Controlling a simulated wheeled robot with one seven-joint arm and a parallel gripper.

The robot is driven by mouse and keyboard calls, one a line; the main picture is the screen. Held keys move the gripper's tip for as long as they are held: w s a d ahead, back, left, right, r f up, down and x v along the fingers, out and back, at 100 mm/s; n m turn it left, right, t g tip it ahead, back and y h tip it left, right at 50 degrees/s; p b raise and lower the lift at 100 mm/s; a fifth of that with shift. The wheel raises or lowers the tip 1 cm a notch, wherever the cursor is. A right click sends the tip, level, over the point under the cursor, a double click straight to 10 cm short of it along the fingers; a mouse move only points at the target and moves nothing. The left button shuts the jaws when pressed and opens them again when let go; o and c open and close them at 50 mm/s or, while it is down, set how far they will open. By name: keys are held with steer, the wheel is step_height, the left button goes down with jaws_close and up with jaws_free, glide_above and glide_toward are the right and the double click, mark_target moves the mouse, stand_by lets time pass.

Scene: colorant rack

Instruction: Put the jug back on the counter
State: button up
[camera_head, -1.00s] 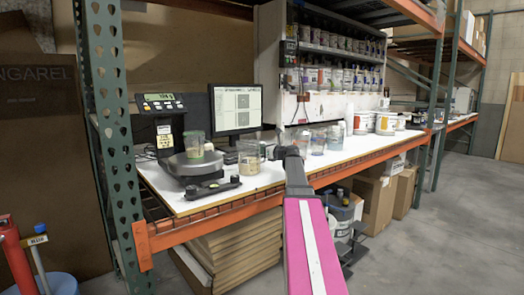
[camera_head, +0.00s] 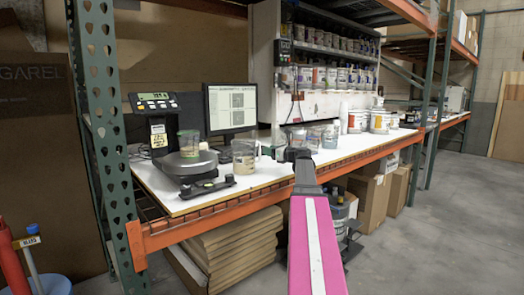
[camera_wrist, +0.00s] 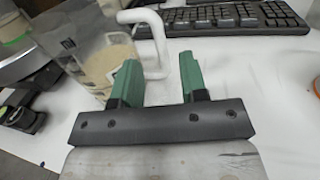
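A clear jug (camera_head: 244,158) with beige contents stands on the white counter (camera_head: 205,200), right of the scale. In the wrist view the jug (camera_wrist: 100,68) is at upper left, its pale handle (camera_wrist: 158,38) reaching toward my gripper. My gripper (camera_head: 273,153) is just right of the jug in the head view. In the wrist view my gripper (camera_wrist: 160,84) has its two green fingers apart, with part of the handle showing in or just beyond the gap. I cannot tell whether a finger touches the handle.
A scale (camera_head: 188,162) holding a green-tinted cup (camera_head: 188,143) is left of the jug. A monitor (camera_head: 230,108) stands behind, and a keyboard (camera_wrist: 235,17) lies beyond the fingers. More clear jugs (camera_head: 328,136) stand to the right. An orange beam (camera_head: 210,225) edges the counter.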

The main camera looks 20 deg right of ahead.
steer(key=shift+v, duration=1.8)
steer(key=shift+d, duration=0.1)
